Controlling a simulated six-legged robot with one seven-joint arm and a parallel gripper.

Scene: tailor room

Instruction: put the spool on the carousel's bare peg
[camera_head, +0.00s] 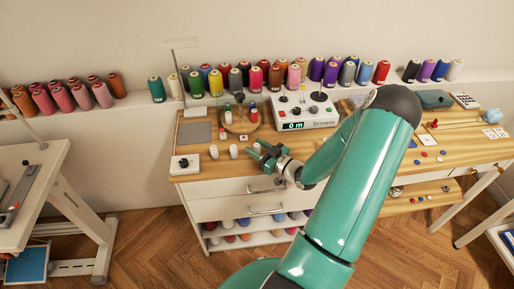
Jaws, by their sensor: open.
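The carousel (236,126) looks like a round wooden disc on the light wooden cabinet top. Small spools stand on it, including a red one (253,112) and a green one (228,112). Its bare peg is too small to make out. Two small white spools, a left one (214,152) and a right one (233,152), stand upright on the cabinet top in front of the carousel. I cannot tell which spool is the task's. My gripper (258,151) is open near the front edge, right of the white spools. No thread spool shows between its fingers.
A machine with a green display (293,126) stands right of the carousel. A white box with a black knob (184,164) sits at the front left, below a grey mat (194,133). Large thread cones line the shelf behind. My arm hides part of the right side.

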